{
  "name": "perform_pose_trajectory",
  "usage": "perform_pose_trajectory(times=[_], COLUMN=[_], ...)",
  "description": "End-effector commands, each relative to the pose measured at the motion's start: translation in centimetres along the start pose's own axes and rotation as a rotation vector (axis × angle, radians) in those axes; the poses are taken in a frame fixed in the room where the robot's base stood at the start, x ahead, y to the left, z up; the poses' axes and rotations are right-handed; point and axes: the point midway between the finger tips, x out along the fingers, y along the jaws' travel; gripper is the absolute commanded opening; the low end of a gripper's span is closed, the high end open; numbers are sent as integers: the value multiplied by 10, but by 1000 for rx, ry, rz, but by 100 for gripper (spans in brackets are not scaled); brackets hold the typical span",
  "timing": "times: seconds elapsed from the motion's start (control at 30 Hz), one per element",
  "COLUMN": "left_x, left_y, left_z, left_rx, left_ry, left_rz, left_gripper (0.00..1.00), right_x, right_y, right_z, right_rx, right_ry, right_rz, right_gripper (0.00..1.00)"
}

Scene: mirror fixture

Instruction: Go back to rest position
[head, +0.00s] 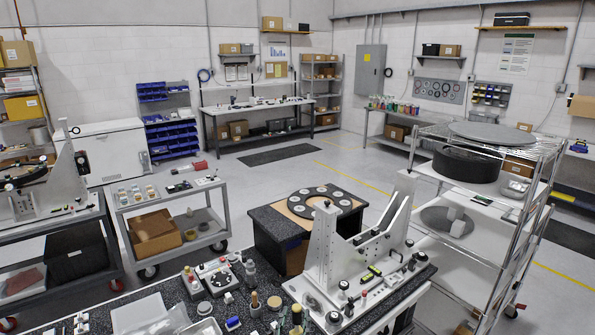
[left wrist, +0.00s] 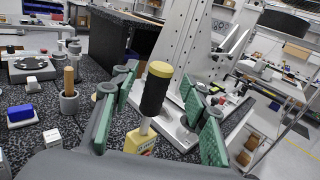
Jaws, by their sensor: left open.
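My left gripper (left wrist: 160,108) shows in the left wrist view with its green-padded fingers spread apart. A tool with a black handle and yellow cap (left wrist: 155,90) stands upright in the gap between the fingers, above a yellow labelled base (left wrist: 140,143). I cannot tell whether any pad touches it. I cannot make out either gripper clearly in the head view. The white mirror fixture (head: 329,250) stands on the dark speckled bench at the front.
A wooden-handled tool (left wrist: 69,78) and a blue block (left wrist: 20,113) are left of the gripper. A wire rack (head: 535,190) stands at right, a grey cart (head: 170,205) at left. Open floor lies behind.

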Motion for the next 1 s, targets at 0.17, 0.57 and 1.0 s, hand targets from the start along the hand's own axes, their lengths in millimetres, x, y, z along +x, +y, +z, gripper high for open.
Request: perform_pose_trajectory(times=[0.17, 0.57, 1.0], left_x=[-28, -47, -25], left_y=[0, 0, 0], left_z=[0, 0, 1], left_rx=[1, 1, 0], left_ry=[0, 0, 0], left_rz=[0, 1, 1], left_gripper=[41, 41, 41], right_x=[-3, -2, -2], right_y=[-6, -6, -6], right_z=[4, 4, 3], right_rx=[18, 18, 18], right_ry=[-4, -3, -2], right_rz=[5, 5, 4], right_gripper=[0, 0, 0])
